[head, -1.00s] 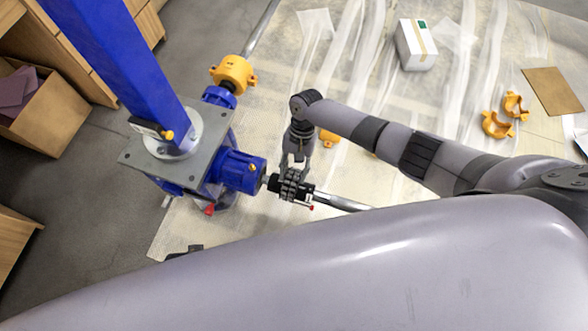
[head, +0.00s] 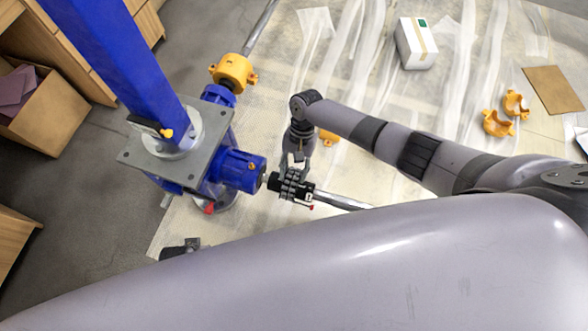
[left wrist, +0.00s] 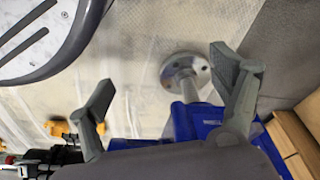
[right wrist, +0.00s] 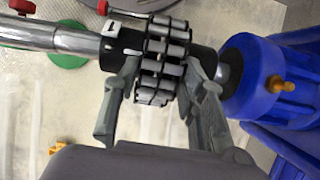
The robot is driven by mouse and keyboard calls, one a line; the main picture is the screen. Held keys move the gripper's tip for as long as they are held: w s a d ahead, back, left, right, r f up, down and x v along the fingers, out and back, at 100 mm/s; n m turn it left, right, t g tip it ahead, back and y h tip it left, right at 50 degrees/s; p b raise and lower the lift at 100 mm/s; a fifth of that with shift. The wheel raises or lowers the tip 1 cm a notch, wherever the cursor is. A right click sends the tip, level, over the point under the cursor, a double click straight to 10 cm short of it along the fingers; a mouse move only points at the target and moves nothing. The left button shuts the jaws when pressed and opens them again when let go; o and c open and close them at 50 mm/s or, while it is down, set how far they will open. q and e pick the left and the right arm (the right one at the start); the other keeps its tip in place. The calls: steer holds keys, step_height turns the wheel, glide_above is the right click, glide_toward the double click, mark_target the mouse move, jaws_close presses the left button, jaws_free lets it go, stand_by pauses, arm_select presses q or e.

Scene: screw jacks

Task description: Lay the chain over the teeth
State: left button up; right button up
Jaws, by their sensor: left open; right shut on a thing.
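The chain (head: 290,185) is a dark double-row roller chain on the black coupling between the blue screw jack (head: 237,171) and the steel shaft (head: 340,201). In the right wrist view the chain (right wrist: 163,60) lies across the black hub (right wrist: 120,48). The teeth are hidden under it, and I cannot tell how far around it reaches. My right gripper (head: 293,165) is shut on the chain, with fingers at both sides in the right wrist view (right wrist: 160,90). My left gripper (left wrist: 165,76) is open and empty, with the jack's blue body beyond it.
A yellow coupling guard (head: 233,73) sits on the jack's far shaft. Yellow guard halves (head: 498,124), a white box (head: 416,45) and a brown board (head: 553,91) lie on the sheeted floor at right. An open carton (head: 35,110) stands at left.

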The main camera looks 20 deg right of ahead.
steer(key=shift+f, duration=0.1)
arm_select(q)
steer(key=shift+r, duration=0.1)
arm_select(e)
steer(key=shift+f, duration=0.15)
arm_select(q)
steer(key=shift+w+r, duration=0.15)
steer(key=shift+r, duration=0.1)
arm_select(e)
steer(key=shift+a+f, duration=0.1)
steer(key=shift+f, duration=0.05)
steer(key=o, duration=1.4)
steer(key=shift+c, duration=0.2)
steer(key=shift+f, duration=0.1)
